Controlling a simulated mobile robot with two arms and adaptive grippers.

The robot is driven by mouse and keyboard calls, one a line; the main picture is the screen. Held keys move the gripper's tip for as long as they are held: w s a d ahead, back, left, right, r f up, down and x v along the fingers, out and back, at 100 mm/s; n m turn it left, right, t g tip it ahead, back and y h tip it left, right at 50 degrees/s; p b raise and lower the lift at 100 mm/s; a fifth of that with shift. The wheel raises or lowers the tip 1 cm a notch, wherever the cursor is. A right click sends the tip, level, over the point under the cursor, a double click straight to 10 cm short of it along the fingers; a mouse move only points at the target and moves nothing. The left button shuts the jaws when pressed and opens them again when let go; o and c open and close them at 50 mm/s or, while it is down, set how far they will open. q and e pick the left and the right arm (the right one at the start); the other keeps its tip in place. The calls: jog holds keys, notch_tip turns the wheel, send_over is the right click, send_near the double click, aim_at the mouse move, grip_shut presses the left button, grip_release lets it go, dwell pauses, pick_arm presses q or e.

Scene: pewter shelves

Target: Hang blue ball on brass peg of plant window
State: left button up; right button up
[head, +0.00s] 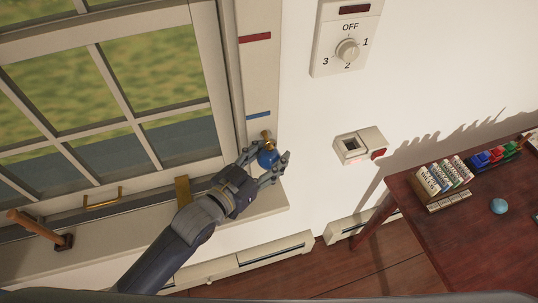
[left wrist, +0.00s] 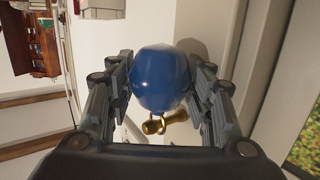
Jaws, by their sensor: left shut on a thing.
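My left gripper (head: 268,163) is shut on the blue ball (head: 267,158) at the right side of the plant window (head: 130,75). In the left wrist view the blue ball (left wrist: 160,80) sits between the two fingers. The brass peg (head: 266,135) shows just above the ball in the head view. In the left wrist view the brass peg (left wrist: 168,121) shows just below the ball, with a thin brass loop (left wrist: 156,108) overlapping it. I cannot tell whether the loop is around the peg or only in front of it. My right gripper is not in view.
The window frame carries a red strip (head: 255,37) and a blue strip (head: 258,115). A wooden-handled thing (head: 38,228) stands on the sill at left. A dial (head: 347,49) and a small wall box (head: 357,146) are on the wall. A dark red table (head: 440,235) is at right.

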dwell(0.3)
pick_arm(q)
jog(key=o, duration=1)
jog(key=shift+o, duration=0.7)
jog(key=shift+s+a, duration=0.1)
jog(key=shift+s, duration=0.05)
jog(key=v, duration=1.1)
jog(key=shift+s+a, duration=0.25)
jog(key=shift+s, duration=0.1)
jog(key=shift+r, duration=0.15)
